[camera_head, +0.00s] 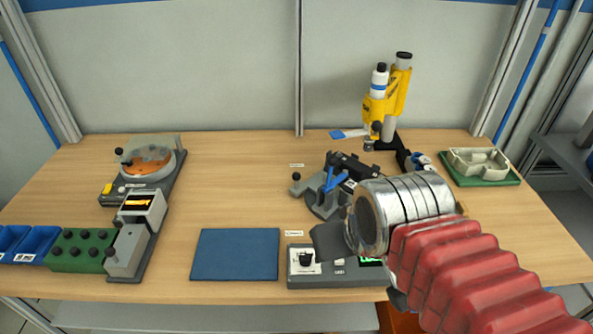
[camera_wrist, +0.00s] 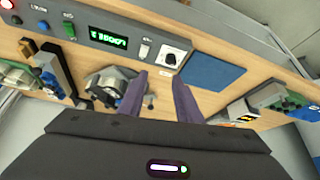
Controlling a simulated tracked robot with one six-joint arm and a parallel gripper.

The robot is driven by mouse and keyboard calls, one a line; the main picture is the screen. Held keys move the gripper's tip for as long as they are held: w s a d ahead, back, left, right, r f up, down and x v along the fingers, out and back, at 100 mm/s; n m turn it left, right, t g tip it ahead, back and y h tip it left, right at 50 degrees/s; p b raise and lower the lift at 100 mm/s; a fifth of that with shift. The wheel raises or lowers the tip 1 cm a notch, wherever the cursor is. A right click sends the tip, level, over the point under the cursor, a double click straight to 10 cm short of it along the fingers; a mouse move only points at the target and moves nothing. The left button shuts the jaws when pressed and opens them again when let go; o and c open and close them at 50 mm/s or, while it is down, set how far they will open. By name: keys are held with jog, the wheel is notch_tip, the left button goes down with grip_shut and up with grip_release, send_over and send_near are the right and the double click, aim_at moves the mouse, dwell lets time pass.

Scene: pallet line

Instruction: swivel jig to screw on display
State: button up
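The swivel jig (camera_head: 325,195), a grey base with a blue lever and black clamp parts, stands right of the table's middle; its right side is partly hidden by my arm. It also shows in the wrist view (camera_wrist: 105,84), left of my fingers. A grey control box (camera_head: 335,279) in front has a lit green display (camera_wrist: 108,39), mostly hidden by my arm in the head view, and a black knob on a white dial (camera_wrist: 172,58). My gripper (camera_wrist: 160,77) is open and empty, its two fingers apart over the table near the box. Its dark end shows above the box in the head view.
A blue mat (camera_head: 236,254) lies left of the box. A yellow microscope-like stand (camera_head: 398,95) rises at the back, with a green tray (camera_head: 484,178) to its right. The table's middle is clear.

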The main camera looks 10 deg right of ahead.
jog(key=shift+o, duration=0.9)
jog(key=shift+w+r, duration=0.3)
jog(key=shift+w, duration=0.15)
jog(key=w+r+m+g, duration=0.1)
jog(key=w+r+m, duration=0.3)
jog(key=w, duration=0.3)
jog(key=m+g, duration=0.3)
jog(key=m, duration=0.7)
send_over(297, 173)
jog(key=s+d, duration=0.1)
jog(key=s, duration=0.2)
jog(key=f, duration=0.3)
jog(key=shift+w+f+y, duration=0.25)
jog(key=shift+y, duration=0.15)
jog(key=shift+f, duration=0.15)
jog(key=f, duration=0.4)
jog(key=w+f, duration=0.1)
jog(key=f, duration=0.4)
jog(key=w+a+f, duration=0.1)
jog(key=f, duration=0.3)
jog(key=shift+w+f, duration=0.15)
jog(key=shift+w, duration=0.05)
jog(key=shift+c, duration=0.2)
